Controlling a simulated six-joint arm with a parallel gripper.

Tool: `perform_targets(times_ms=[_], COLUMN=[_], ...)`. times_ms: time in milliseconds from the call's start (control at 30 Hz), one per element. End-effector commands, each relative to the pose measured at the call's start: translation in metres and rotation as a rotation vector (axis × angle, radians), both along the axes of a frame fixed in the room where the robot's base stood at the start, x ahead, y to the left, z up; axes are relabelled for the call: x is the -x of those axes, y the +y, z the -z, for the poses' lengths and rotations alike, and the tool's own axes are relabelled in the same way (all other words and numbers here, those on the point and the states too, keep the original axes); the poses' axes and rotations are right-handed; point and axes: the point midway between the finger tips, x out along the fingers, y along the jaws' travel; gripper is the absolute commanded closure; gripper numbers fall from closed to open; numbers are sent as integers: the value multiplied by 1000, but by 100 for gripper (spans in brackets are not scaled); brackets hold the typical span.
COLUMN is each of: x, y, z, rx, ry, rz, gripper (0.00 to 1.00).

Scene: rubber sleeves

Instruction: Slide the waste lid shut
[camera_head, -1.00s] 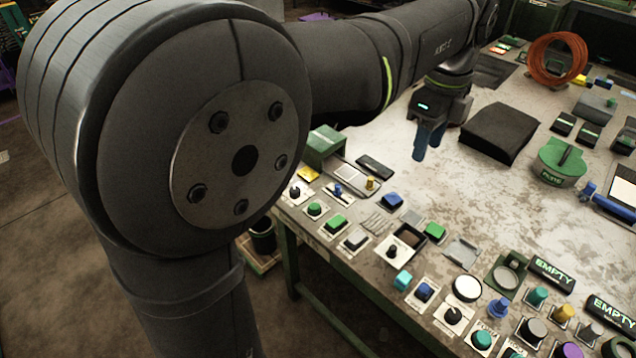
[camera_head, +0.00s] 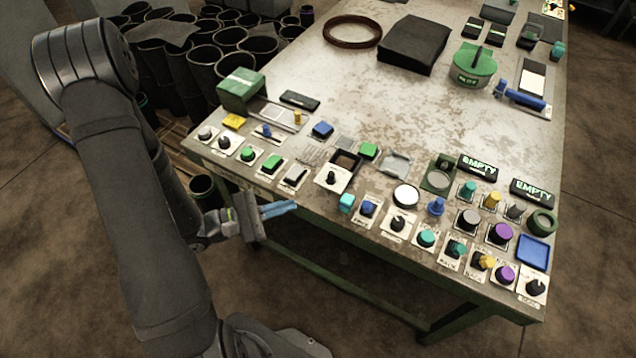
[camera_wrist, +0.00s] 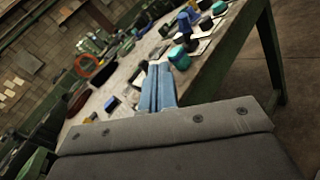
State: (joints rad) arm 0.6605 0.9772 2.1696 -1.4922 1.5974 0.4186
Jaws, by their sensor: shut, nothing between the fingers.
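No lid in view is clearly marked as the waste lid. A dark square opening (camera_head: 345,162) with a black frame sits near the table's front edge, with a green block (camera_head: 369,151) beside it. A grey plate (camera_head: 395,164) lies to its right. I cannot tell whether any of these is the lid. My gripper (camera_head: 282,208) has blue fingers, shut and empty, pointing right just outside the table's front edge, apart from the controls. In the wrist view, the shut fingers (camera_wrist: 158,88) point along the table edge.
The worktable (camera_head: 440,110) carries rows of knobs and buttons along its front. A green box (camera_head: 241,90) stands at the left corner, a lidded green tub (camera_head: 472,66) and a black block (camera_head: 412,45) farther back. Black bins (camera_head: 206,60) crowd the floor behind left. The table's middle is clear.

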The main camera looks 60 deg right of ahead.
Motion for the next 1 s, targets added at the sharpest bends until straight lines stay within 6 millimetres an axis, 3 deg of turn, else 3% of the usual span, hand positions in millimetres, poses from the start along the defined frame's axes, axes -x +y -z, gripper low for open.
perform_targets(times_ms=[133, 367, 1000], x=[-16, -23, 4], y=[18, 22, -39], z=[16, 23, 22], rx=[-180, -249, -245], ry=[240, 342, 335], rz=[-242, -341, -332], gripper=[100, 100, 100])
